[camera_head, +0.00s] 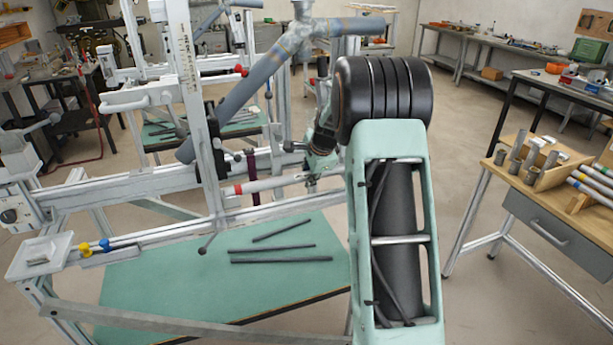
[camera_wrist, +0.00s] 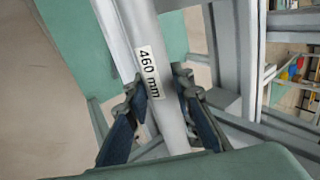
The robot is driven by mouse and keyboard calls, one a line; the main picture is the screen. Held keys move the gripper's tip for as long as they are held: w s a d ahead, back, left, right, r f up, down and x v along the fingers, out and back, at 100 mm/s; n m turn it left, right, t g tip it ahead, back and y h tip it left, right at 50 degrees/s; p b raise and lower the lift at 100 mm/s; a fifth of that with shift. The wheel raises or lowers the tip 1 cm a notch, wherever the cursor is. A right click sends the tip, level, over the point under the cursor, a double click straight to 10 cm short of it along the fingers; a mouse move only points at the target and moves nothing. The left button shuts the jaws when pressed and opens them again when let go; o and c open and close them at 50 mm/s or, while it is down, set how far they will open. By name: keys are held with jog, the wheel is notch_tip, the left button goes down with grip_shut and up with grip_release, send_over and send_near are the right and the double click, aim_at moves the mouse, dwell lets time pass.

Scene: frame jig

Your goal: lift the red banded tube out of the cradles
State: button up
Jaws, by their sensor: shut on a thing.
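The red banded tube (camera_head: 270,185) is silver grey with a red band near its left end. It lies roughly level along the frame jig (camera_head: 130,190). My gripper (camera_head: 312,180) is at its right part, partly hidden by my arm. In the wrist view, the gripper (camera_wrist: 157,90) has one finger on each side of the tube (camera_wrist: 170,120) and is shut on it, beside a label reading 460 mm. The tube's far end is out of sight. I cannot make out the cradles, or whether the tube touches them.
Dark rods (camera_head: 280,260) lie on the green lower board (camera_head: 170,290). A thick grey tube (camera_head: 250,90) slants above the jig. An upright rail (camera_head: 195,110) stands left of the held tube. A wooden bench (camera_head: 530,190) with tubes and blocks is at right. Open floor lies between.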

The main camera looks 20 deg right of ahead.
aim_at(289, 180)
jog(key=shift+r+p, duration=0.85)
jog(key=shift+r, duration=0.45)
grip_shut()
jog(key=shift+s+f, duration=0.1)
jog(key=shift+s, duration=0.1)
jog(key=s+b, duration=0.2)
jog(key=s, duration=0.1)
jog(key=shift+s, duration=0.15)
jog(key=shift+a+p, duration=1)
jog(key=shift+a, duration=2.65)
